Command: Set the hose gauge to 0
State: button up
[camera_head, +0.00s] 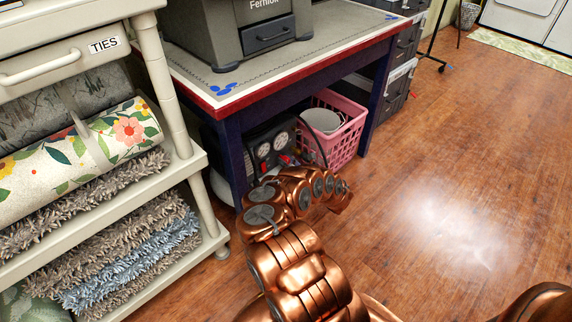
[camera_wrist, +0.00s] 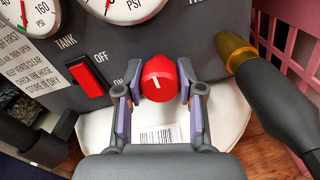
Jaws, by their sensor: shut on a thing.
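The compressor panel (camera_wrist: 205,50) is dark grey, with two white PSI gauges cut off at the top of the wrist view. The left gauge (camera_wrist: 30,14) and the other gauge (camera_wrist: 122,8) have red needles; their full readings are cut off. A red knob (camera_wrist: 159,80) below them has a white mark pointing nearly straight up. My gripper (camera_wrist: 161,93) has a finger on each side of the knob and is shut on it. In the head view the compressor (camera_head: 262,135) stands under the table; my arm hides its lower part.
A red switch (camera_wrist: 88,84) marked TANK, OFF and ON is left of the knob. A brass hose fitting (camera_wrist: 236,52) is close on the right. A pink basket (camera_head: 345,140) stands beside the compressor, under the red-edged table (camera_head: 225,100). A shelf (camera_head: 195,155) is left; open floor (camera_head: 450,170) is right.

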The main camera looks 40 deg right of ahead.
dwell(0.4)
jog(key=shift+w, duration=0.1)
jog(key=o, duration=1.1)
jog(key=shift+o, duration=0.2)
jog(key=s, duration=1.2)
jog(key=shift+a, duration=0.1)
